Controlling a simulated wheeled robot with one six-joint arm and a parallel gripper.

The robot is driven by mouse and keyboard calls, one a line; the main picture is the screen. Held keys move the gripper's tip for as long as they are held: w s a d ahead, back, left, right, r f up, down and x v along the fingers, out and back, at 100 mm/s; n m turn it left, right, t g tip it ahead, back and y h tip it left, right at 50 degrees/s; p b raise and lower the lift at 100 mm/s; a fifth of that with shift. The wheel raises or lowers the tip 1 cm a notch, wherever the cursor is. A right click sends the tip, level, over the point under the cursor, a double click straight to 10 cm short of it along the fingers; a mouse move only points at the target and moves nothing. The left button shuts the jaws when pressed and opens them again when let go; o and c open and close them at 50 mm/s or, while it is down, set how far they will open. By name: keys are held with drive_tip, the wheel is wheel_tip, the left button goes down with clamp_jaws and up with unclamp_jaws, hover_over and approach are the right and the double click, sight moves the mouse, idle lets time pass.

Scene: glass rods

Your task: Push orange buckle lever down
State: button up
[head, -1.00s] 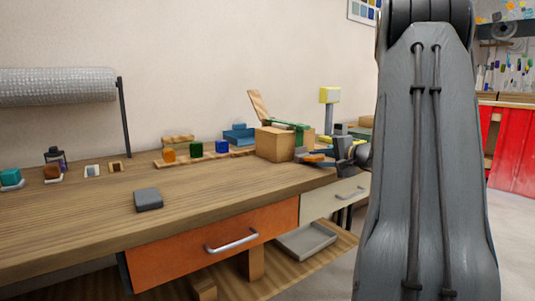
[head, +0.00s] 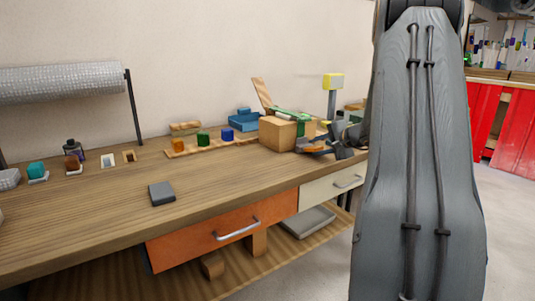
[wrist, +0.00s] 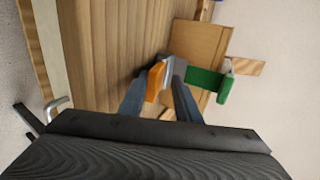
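The orange buckle lever (head: 313,150) is at the front right of a wooden box (head: 276,134) on the bench. In the wrist view the orange lever (wrist: 156,80) appears between the two dark fingers of my gripper (wrist: 160,88), close to their tips. The fingers stand apart, and I cannot tell whether either touches the lever. A grey metal part (wrist: 168,72) lies beside the lever. In the head view my gripper (head: 328,147) is just right of the lever, and my arm hides part of that area.
Coloured blocks sit on a wooden strip (head: 215,145) left of the box, with a blue tray (head: 243,122) behind. A grey block (head: 161,193) lies near the front edge.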

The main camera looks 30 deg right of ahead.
drive_tip(key=shift+w+a+r+g+p, duration=0.1)
drive_tip(key=shift+w+r+g+p, duration=0.4)
drive_tip(key=shift+p, duration=2.7)
drive_tip(key=shift+s+d+r+g+p, duration=0.15)
drive_tip(key=shift+g+p, duration=0.7)
drive_tip(key=shift+p, duration=2.4)
drive_tip(key=shift+w+a+r+g+p, duration=0.25)
drive_tip(key=shift+g+p, duration=0.4)
drive_tip(key=shift+p, duration=2.55)
drive_tip(key=shift+d+r+p, duration=0.15)
drive_tip(key=shift+p, duration=0.15)
drive_tip(key=shift+r, duration=0.15)
drive_tip(key=b+v, duration=0.2)
drive_tip(key=v, duration=0.5)
drive_tip(key=s+a+f+n+g+b, duration=0.1)
drive_tip(key=s+a+n, duration=0.1)
drive_tip(key=a, duration=0.8)
drive_tip(key=s+a+n+g+y+b, duration=0.1)
drive_tip(key=s+a+n+g, duration=0.1)
drive_tip(key=a, duration=0.7)
drive_tip(key=s+a+f+n+g+b, duration=0.1)
drive_tip(key=s+a+n, duration=0.3)
drive_tip(key=a, duration=0.6)
drive_tip(key=shift+s+a+f+g+b, duration=0.35)
drive_tip(key=shift+s+g+b, duration=0.15)
drive_tip(key=shift+s, duration=0.1)
